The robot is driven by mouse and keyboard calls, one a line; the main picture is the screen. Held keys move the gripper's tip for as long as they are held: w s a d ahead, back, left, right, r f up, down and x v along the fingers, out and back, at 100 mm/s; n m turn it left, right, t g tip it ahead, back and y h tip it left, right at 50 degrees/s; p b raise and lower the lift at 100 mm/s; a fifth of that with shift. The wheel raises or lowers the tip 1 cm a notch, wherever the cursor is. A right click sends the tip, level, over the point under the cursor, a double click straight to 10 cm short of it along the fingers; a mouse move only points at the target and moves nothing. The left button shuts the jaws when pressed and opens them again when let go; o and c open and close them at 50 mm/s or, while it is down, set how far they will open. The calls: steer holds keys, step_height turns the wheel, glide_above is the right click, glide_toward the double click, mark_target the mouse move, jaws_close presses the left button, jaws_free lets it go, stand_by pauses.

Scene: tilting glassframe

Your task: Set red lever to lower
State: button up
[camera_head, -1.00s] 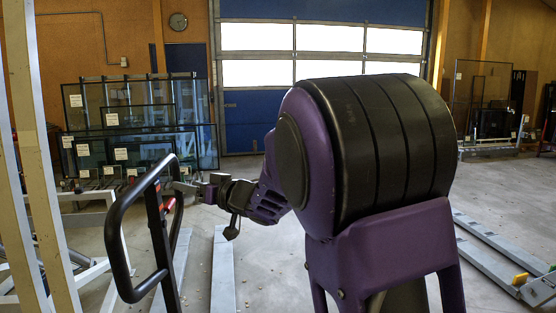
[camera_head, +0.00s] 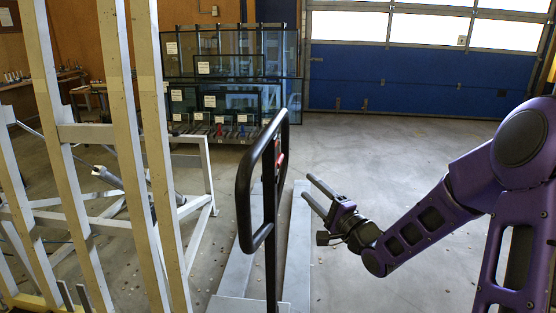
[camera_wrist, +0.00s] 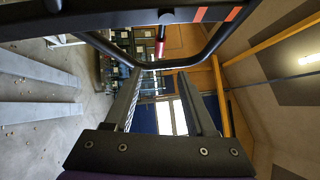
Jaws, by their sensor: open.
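A black looped handle (camera_head: 243,190) stands upright on a dark post. A small red part, likely the red lever (camera_head: 281,160), shows at the loop's right side. In the wrist view, a red lever (camera_wrist: 160,44) hangs from a dark bar inside the loop, beyond my fingertips and near the middle. My gripper (camera_head: 307,186) is open and empty, to the right of the handle in the head view, its fingers pointing left towards it. The fingers also show in the wrist view (camera_wrist: 160,72). I see no contact with the lever.
Pale upright beams of a frame (camera_head: 125,150) stand at the left. Light metal rails (camera_head: 295,240) lie on the floor by the post. Framed glass panes (camera_head: 225,65) stand at the back. The floor at the centre right is clear.

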mark_target(279, 160)
steer(key=x, duration=1.5)
steer(key=shift+w+a+p, duration=0.15)
steer(key=shift+p, duration=0.15)
jaws_close()
stand_by(0.6)
